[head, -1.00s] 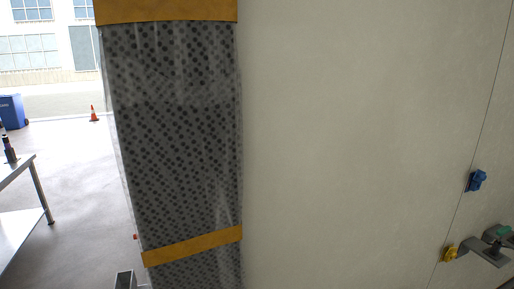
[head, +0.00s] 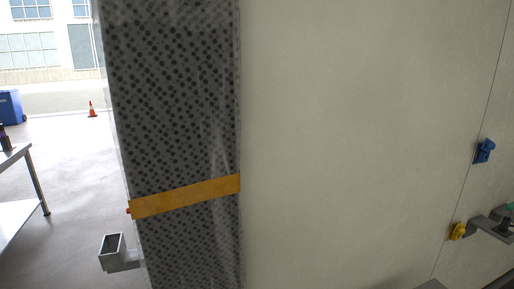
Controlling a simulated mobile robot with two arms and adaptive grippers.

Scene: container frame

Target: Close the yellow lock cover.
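A small yellow piece (head: 457,231), which looks like the yellow lock cover, is on the pale wall near the lower right, by a thin vertical seam. It is too small to tell whether it is open or shut. A blue piece of similar size (head: 485,151) is higher up on the same seam.
A patterned dark panel under clear wrap (head: 180,100) with an orange band (head: 185,195) stands left of the wall. A hollow square metal bracket (head: 112,245) juts out at its lower left. A table (head: 15,165), an orange cone (head: 92,109) and open floor lie beyond.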

